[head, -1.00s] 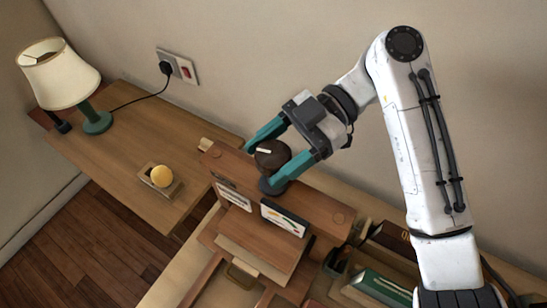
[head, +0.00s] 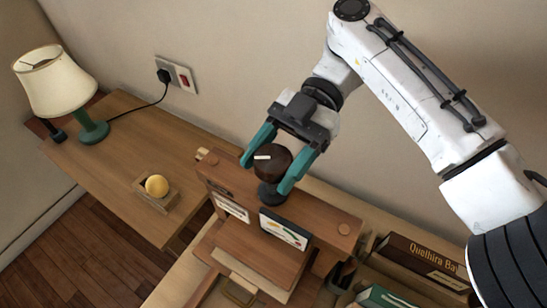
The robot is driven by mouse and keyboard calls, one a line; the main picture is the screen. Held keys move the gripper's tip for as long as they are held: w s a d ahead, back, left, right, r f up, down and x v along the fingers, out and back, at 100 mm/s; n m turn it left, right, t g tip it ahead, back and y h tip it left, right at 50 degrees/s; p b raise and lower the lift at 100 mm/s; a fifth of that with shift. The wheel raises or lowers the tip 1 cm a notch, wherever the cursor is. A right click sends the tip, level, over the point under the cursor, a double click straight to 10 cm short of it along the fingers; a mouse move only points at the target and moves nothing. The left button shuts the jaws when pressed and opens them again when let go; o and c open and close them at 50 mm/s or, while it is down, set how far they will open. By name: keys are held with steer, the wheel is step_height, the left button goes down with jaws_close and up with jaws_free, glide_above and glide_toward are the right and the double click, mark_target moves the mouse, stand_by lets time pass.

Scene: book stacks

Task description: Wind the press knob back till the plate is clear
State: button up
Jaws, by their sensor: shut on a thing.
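The press knob (head: 271,163) is dark brown and round with a pale mark on its top. It stands on top of the wooden press beam (head: 322,217), on a dark collar. My gripper (head: 268,176) has teal fingers, one on each side of the knob, and is shut on it. The press plate (head: 262,248) is a brown wooden board below the beam, partly hidden behind the beam and its cards. I cannot tell how large the gap between plate and what lies below is.
A lamp (head: 60,85) and a small wooden tray (head: 163,199) with a yellow ball (head: 157,186) are on the left table. A socket (head: 176,75) is on the wall.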

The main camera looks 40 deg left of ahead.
steer(key=o, duration=1)
steer(key=shift+r, duration=0.1)
steer(key=shift+r, duration=0.2)
step_height(320, 180, up, 2)
steer(key=shift+r, duration=0.15)
steer(key=s+d+r, duration=0.2)
steer(key=s+r, duration=0.1)
steer(key=s, duration=0.1)
steer(key=s+d+r+b, duration=0.1)
steer(key=s+d+r, duration=0.2)
steer(key=s+r, duration=0.1)
steer(key=s+d+r, duration=0.2)
steer(key=s+r, duration=0.1)
steer(key=s, duration=0.1)
steer(key=shift+d+r+b, duration=0.15)
steer(key=shift+d+b, duration=0.05)
steer(key=shift+b, duration=0.15)
